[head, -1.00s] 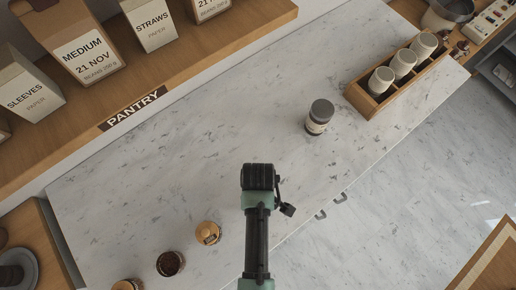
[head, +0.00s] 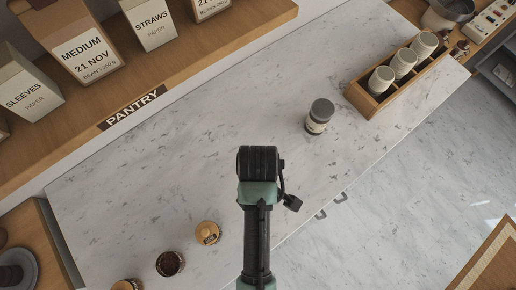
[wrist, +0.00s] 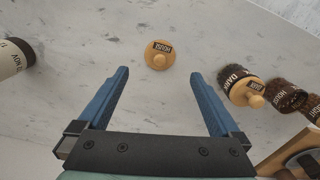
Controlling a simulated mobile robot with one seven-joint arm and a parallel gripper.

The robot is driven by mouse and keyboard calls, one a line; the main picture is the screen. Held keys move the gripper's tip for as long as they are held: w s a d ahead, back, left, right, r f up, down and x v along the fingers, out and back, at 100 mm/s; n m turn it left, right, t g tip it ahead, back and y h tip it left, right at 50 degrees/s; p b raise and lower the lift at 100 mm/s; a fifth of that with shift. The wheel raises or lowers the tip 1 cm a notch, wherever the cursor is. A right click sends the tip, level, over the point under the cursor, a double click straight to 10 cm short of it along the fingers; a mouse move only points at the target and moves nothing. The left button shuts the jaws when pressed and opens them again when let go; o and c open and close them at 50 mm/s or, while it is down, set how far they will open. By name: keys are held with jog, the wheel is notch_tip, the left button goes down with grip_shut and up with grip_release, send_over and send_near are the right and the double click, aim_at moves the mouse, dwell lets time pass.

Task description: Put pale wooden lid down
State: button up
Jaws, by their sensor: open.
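The pale wooden lid (wrist: 160,56), round with a knob and a dark HOUSE label, lies knob up on the marble counter (wrist: 110,25) in the wrist view. My arm hides it in the head view. My gripper (wrist: 160,85) is open and empty, its two blue fingers spread. The lid shows beyond and between the fingertips, apart from both. In the head view my wrist (head: 258,165) is over the counter and the fingers are hidden. An open HOUSE jar of brown beans (wrist: 284,95) stands to the right; it also shows in the head view (head: 170,263).
A DARK jar (wrist: 234,76) with its own wooden lid (wrist: 247,93) stands near the right finger. A LIGHT jar (wrist: 313,108) is beyond the open one. A grey-lidded jar (head: 319,117) and a wooden cup rack (head: 372,102) stand farther right. The counter's middle is clear.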

notch_tip(320, 180, up, 4)
jog(key=shift+f, duration=0.25)
jog(key=shift+s, duration=0.1)
dwell(0.4)
